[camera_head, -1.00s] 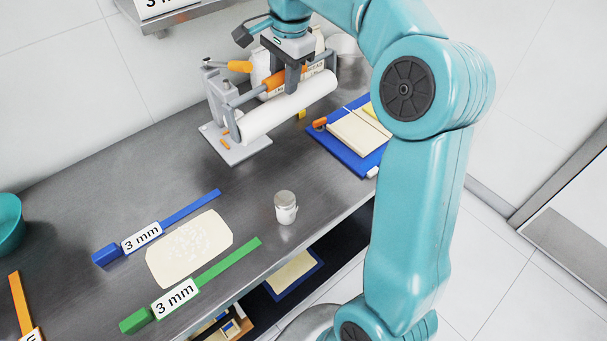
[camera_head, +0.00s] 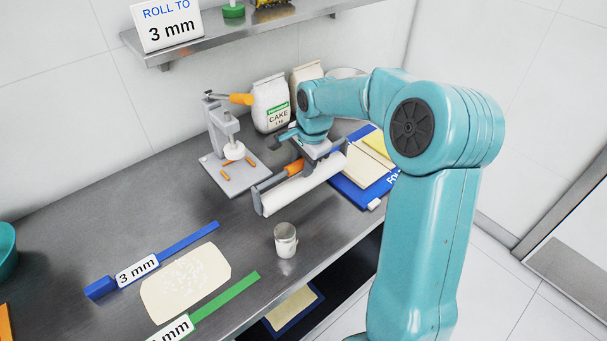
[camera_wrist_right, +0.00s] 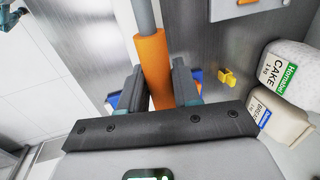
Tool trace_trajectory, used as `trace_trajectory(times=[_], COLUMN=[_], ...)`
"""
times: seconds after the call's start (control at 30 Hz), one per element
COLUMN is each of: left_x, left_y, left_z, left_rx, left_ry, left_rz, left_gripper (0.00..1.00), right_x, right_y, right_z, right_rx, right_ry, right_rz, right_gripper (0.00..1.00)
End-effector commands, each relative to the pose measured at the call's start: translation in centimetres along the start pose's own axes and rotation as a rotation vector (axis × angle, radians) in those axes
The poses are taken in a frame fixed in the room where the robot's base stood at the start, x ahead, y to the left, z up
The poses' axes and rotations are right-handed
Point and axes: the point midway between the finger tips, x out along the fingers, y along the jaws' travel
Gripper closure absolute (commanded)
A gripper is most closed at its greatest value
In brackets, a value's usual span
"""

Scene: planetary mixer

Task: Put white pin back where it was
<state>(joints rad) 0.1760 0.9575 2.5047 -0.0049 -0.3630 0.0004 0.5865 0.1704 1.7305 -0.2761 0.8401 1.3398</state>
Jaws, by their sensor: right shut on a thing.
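The white pin (camera_head: 302,190) is a long white roller in a grey frame with an orange grip (camera_head: 294,167). It lies slanted between the grey stand (camera_head: 228,172) and the blue board (camera_head: 352,192); I cannot tell its exact height over the worktop. My right gripper (camera_head: 316,156) is over it and shut on the orange grip, which also shows between the two dark fingers in the right wrist view (camera_wrist_right: 154,68). The fingertips are partly hidden in the head view. My left gripper is out of view.
Rolled dough (camera_head: 184,284) lies between blue (camera_head: 190,239) and green (camera_head: 230,300) strips. A flour bag (camera_head: 271,103) stands behind the stand. A yellow block (camera_wrist_right: 227,77) shows in the wrist view.

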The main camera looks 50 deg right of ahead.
Motion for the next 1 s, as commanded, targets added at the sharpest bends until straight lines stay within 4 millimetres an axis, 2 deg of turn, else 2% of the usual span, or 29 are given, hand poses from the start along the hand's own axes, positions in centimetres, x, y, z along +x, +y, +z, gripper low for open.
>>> trace_trajectory(times=[0.2, 0.3, 0.57, 1.0], left_x=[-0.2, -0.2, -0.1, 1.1], left_y=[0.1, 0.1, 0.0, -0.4], left_z=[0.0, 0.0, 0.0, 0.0], left_rx=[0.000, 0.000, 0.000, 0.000], left_ry=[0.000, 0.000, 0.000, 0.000], left_rz=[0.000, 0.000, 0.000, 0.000], left_gripper=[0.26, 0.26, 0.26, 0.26], right_x=[3.2, 3.9, 4.0, 5.3], right_y=[0.8, 0.9, 0.9, 1.2], right_z=[0.0, 0.0, 0.0, 0.0], right_rx=[0.001, 0.001, 0.001, 0.000], right_ry=[-0.001, 0.000, 0.000, 0.000], right_rz=[0.003, 0.000, -0.001, -0.001], right_gripper=[1.00, 1.00, 1.00, 1.00])
